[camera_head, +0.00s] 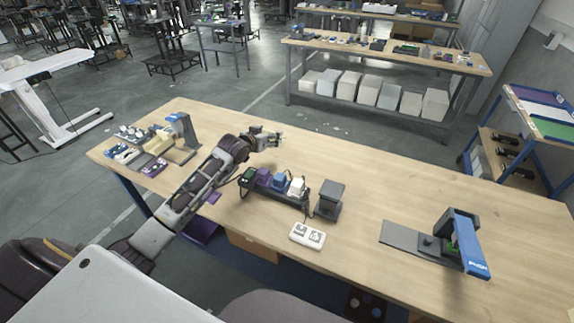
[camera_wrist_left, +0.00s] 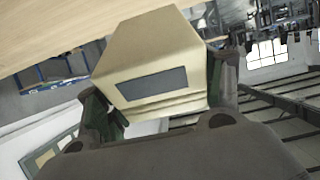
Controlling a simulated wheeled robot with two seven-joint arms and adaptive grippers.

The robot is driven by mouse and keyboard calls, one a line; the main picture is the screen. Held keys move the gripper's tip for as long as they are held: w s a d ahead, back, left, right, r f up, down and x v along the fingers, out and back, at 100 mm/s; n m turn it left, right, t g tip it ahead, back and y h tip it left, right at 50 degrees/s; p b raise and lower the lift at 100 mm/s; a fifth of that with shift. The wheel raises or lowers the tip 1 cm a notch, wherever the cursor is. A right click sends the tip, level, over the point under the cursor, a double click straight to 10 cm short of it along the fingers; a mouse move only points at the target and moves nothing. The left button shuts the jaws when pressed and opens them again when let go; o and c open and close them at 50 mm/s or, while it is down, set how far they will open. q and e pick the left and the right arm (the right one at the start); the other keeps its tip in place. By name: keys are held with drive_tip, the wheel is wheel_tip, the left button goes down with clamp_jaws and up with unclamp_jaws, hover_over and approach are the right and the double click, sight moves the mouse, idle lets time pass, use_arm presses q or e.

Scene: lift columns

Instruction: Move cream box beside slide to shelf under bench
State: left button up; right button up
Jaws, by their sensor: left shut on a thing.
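My left gripper (camera_head: 266,137) reaches in over the wooden bench (camera_head: 370,180), near its far edge. The left wrist view shows it shut on a cream box (camera_wrist_left: 155,50) with a dark rectangular panel on its near face. The fingers grip the box from its two sides. In the head view I cannot make out the box at the gripper. A dark slide-like rail (camera_head: 275,193) carrying purple, blue and white blocks stands on the bench, nearer than the gripper. Under the bench's near edge, an orange-brown box (camera_head: 252,246) and a purple item (camera_head: 201,231) show partly. My right gripper is not in view.
A blue-and-grey device (camera_head: 183,135) and small parts stand at the bench's left end. A dark grey block (camera_head: 330,200) and white switch panel (camera_head: 307,235) are mid-bench. A blue-armed fixture (camera_head: 462,240) stands at right. A back bench (camera_head: 390,50) has several pale boxes beneath.

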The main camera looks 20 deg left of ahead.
use_arm(q)
drive_tip(key=shift+f, duration=2.7)
drive_tip(key=shift+f+p, duration=0.4)
drive_tip(key=shift+f, duration=1.5)
drive_tip(key=shift+f, duration=0.1)
drive_tip(key=o, duration=1.4)
drive_tip(key=shift+s, duration=0.1)
drive_tip(key=shift+v, duration=6)
drive_tip(key=shift+c, duration=0.3)
